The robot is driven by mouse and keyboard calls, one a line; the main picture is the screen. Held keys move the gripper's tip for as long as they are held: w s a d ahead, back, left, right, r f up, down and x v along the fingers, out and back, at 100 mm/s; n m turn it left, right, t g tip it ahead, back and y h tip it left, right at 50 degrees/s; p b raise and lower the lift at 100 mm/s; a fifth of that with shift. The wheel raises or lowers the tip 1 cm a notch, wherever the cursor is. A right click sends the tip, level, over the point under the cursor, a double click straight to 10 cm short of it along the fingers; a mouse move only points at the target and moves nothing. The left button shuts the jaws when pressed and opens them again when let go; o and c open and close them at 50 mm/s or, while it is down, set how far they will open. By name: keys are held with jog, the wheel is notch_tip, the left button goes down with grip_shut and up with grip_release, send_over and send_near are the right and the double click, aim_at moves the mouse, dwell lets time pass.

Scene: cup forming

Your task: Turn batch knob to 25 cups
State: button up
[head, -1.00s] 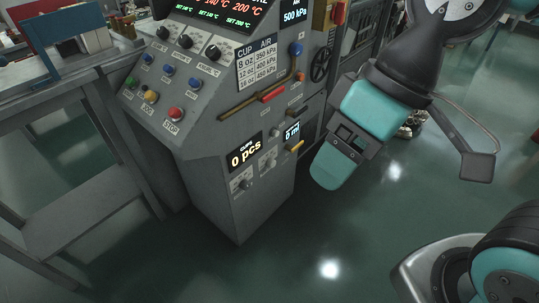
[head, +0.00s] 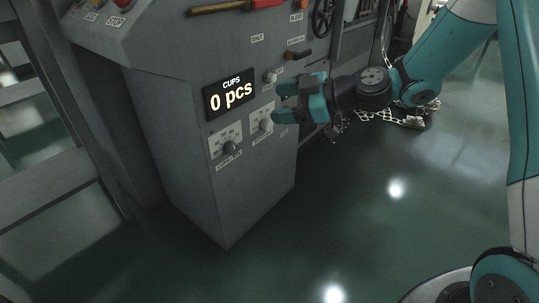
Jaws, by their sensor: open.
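Two knobs with scale plates sit below the cups display (head: 231,96), which reads 0 pcs. The left one is a dark knob (head: 229,147); the right one is a pale knob (head: 266,125). Their small labels are too blurred to read, so I cannot tell which is the batch knob or its setting. My gripper (head: 279,103) is open and empty, pointing left at the panel. Its fingertips are close to the right knob, just to its upper right. I cannot tell whether they touch the panel.
A small pale knob (head: 270,77) and a dark-handled lever (head: 297,55) are above my gripper. A red-sleeved handle (head: 265,3) is at the top. The green floor (head: 350,220) in front of the cabinet is clear.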

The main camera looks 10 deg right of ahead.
aim_at(270, 127)
jog(key=w+d+f+t+h+b, duration=0.1)
jog(key=w+d+f+t+b, duration=0.2)
jog(key=f, duration=0.4)
jog(key=w+d+f+t+b, duration=0.2)
jog(key=d+f+b, duration=0.3)
jog(key=f, duration=0.1)
jog(key=w+d+f+t+h+b, duration=0.1)
jog(key=w+d+f+t+b, duration=0.2)
jog(key=f, duration=0.4)
jog(key=shift+g, duration=0.4)
jog(key=b+x, duration=0.1)
jog(key=x, duration=0.4)
jog(key=b+x, duration=0.2)
jog(key=x, duration=0.3)
jog(key=b+x, duration=0.2)
jog(key=x, duration=0.4)
jog(key=shift+w+d, duration=0.35)
jog(key=shift+c, duration=0.5)
jog(key=c, duration=0.8)
jog(key=shift+c, duration=0.2)
